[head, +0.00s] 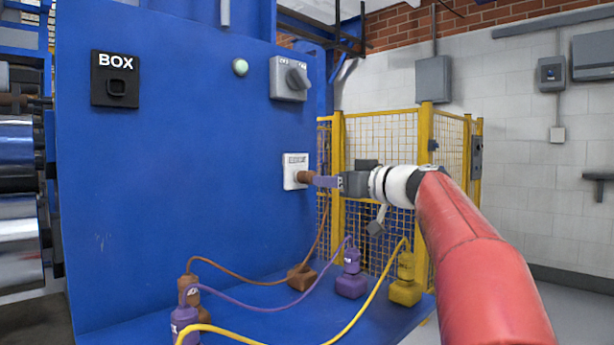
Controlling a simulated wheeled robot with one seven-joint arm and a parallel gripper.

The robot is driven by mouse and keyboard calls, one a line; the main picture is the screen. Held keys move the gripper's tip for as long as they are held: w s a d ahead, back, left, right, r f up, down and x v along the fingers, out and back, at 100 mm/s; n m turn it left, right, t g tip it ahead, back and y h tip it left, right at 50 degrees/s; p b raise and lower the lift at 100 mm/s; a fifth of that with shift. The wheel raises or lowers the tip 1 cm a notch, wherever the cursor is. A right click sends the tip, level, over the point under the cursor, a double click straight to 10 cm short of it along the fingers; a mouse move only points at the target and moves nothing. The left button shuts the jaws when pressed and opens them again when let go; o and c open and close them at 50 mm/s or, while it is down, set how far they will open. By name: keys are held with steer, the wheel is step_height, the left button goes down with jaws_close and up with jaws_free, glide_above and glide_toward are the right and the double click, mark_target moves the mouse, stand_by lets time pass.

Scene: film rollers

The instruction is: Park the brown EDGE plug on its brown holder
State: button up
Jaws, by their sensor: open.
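The brown plug (305,177) sits in a white socket plate (290,160) on the blue panel, sticking out to the right. Its brown cable hangs down from the plug end. My gripper (322,181) is open at the outer end of the plug, level with it, pointing left at the panel. The picture is too small to tell whether the fingers are around the plug or just short of it. The brown holder (301,279) is a block on the blue base below, left of the other holders. No plug stands on it; the brown cable passes by it.
A purple plug (351,260) stands on a purple holder (350,287), a yellow plug (406,265) on a yellow holder (404,293). Brown, purple and yellow cables arc across the base. A yellow mesh fence (380,140) stands behind my arm. A knob box (290,78) is above.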

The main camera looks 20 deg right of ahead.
mark_target(308, 179)
steer(key=shift+p+x, duration=1.65)
steer(key=shift+x, duration=2.35)
steer(key=shift+f+b, duration=0.1)
steer(key=shift+b, duration=0.7)
steer(key=shift+c, duration=0.4)
jaws_close()
steer(key=b+v, duration=0.4)
steer(key=v, duration=0.2)
